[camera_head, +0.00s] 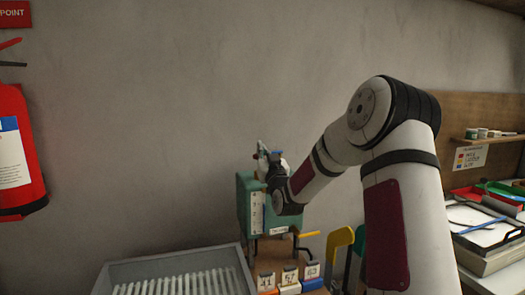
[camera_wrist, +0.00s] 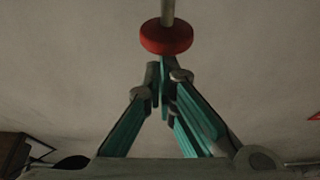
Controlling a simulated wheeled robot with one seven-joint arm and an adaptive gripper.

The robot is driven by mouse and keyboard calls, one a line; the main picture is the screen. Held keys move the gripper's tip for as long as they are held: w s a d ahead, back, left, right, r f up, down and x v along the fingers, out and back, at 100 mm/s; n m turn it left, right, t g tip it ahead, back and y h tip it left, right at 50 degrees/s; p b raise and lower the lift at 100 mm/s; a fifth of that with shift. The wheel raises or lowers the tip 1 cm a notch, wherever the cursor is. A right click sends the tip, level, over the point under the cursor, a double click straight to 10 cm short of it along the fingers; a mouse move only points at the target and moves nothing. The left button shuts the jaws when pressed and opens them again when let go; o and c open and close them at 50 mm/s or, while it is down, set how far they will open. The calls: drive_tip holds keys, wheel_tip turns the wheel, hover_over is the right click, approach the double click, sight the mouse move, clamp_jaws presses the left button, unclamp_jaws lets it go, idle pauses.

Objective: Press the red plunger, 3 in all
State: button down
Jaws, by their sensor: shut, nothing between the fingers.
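The red plunger shows in the wrist view as a round red knob (camera_wrist: 167,38) on a pale rod near the top. My gripper (camera_wrist: 165,72) is shut and empty, its teal and grey fingers meeting just below the knob in that picture. I cannot tell whether the fingertips touch it. In the head view my gripper (camera_head: 264,155) is small at the top of a green machine (camera_head: 244,207) with a white scale on its front. My arm hides part of the machine, and the plunger is not clear there.
A grey tray with pale ribs (camera_head: 172,262) lies left of several small labelled blocks (camera_head: 289,280). A yellow upright piece (camera_head: 337,242) stands right of the machine. A fire extinguisher (camera_head: 15,150) hangs far left. Stacked trays (camera_head: 490,235) lie far right.

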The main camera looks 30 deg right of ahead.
wheel_tip(320, 180, down, 3)
drive_tip(key=shift+w+f+b, duration=0.1)
drive_tip(key=shift+f+b, duration=0.1)
drive_tip(key=shift+b, duration=0.95)
drive_tip(key=shift+f, duration=0.2)
drive_tip(key=shift+r, duration=0.45)
drive_tip(key=s+a, duration=0.2)
drive_tip(key=s, duration=0.7)
drive_tip(key=shift+s+a+r, duration=0.15)
drive_tip(key=shift+a+r, duration=0.05)
drive_tip(key=shift+a, duration=0.1)
idle(1.2)
